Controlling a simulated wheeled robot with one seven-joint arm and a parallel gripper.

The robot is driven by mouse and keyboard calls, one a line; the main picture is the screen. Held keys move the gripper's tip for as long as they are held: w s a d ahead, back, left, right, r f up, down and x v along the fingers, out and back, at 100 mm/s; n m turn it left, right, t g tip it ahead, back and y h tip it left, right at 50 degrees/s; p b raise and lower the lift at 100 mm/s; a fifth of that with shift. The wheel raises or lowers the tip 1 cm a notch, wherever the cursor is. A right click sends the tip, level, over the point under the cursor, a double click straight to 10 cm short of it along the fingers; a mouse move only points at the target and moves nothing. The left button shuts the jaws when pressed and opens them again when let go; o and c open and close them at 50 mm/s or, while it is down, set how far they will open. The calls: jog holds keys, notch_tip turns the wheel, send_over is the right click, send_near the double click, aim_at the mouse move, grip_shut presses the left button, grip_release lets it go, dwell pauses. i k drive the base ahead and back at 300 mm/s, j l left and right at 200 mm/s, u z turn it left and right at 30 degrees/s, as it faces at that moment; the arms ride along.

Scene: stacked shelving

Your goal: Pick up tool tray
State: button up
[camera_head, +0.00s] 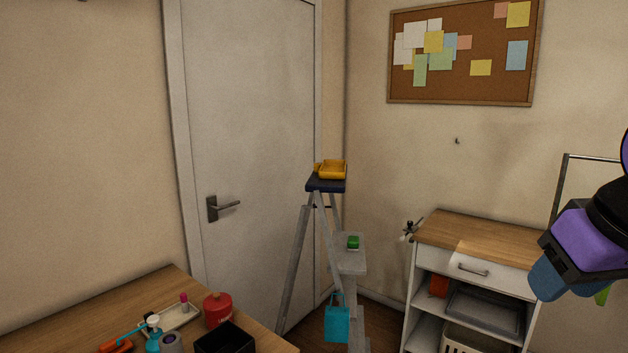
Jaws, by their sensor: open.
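A yellow-orange tray (332,169), which looks like the tool tray, sits on the dark blue top (326,184) of a grey stepladder. The stepladder stands near the corner, in front of the door. The tray is upright and shallow, with a small part sticking out at its left. I cannot make out anything inside it. Part of my arm shows at the right edge, well to the right of the ladder. No gripper fingers can be made out, and nothing touches the tray.
A green item (353,242) sits on a lower ladder step, and a teal bag (337,323) hangs below. A wooden table (140,298) with bottles, a red canister (217,309) and a black box (225,340) fills the lower left. A white cabinet (479,269) stands right of the ladder.

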aim_at(330, 170)
jog(key=i+u, duration=0.15)
jog(key=i+l+u, duration=0.35)
jog(key=i+l, duration=1.8)
jog(key=l, duration=0.15)
